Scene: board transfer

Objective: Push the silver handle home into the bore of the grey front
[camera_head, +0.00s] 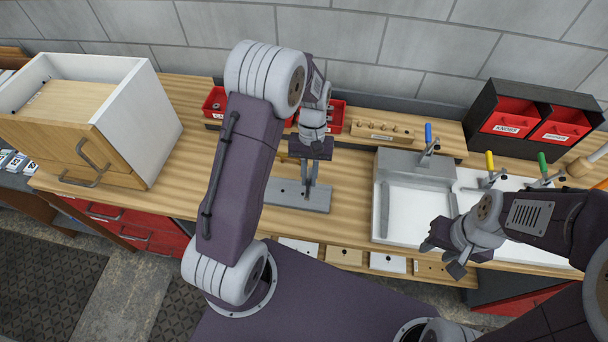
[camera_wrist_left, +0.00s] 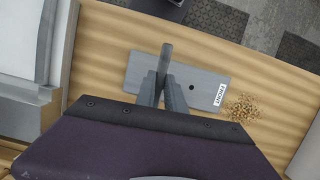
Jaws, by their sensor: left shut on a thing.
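The grey front (camera_head: 282,193) is a flat plate lying on the wooden bench, below my left gripper (camera_head: 309,186). In the left wrist view the grey front (camera_wrist_left: 211,83) carries a white label and one dark bore (camera_wrist_left: 191,87). My left gripper (camera_wrist_left: 165,88) is shut on the silver handle (camera_wrist_left: 166,56), a grey bar sticking out past the fingertips. The handle appears over the plate, left of the bore in that view. The fingers hide part of it, and its height above the plate is unclear. My right gripper (camera_head: 446,256) is open and empty, in front of the sink-like white tray.
A wooden drawer box (camera_head: 120,140) stands at the left. Red bins (camera_head: 215,103) and a drilled wooden block (camera_head: 383,131) are behind. A grey-rimmed white tray (camera_head: 415,210) and a black rack with red bins (camera_head: 535,115) are right. Wood crumbs (camera_wrist_left: 243,108) lie beside the front.

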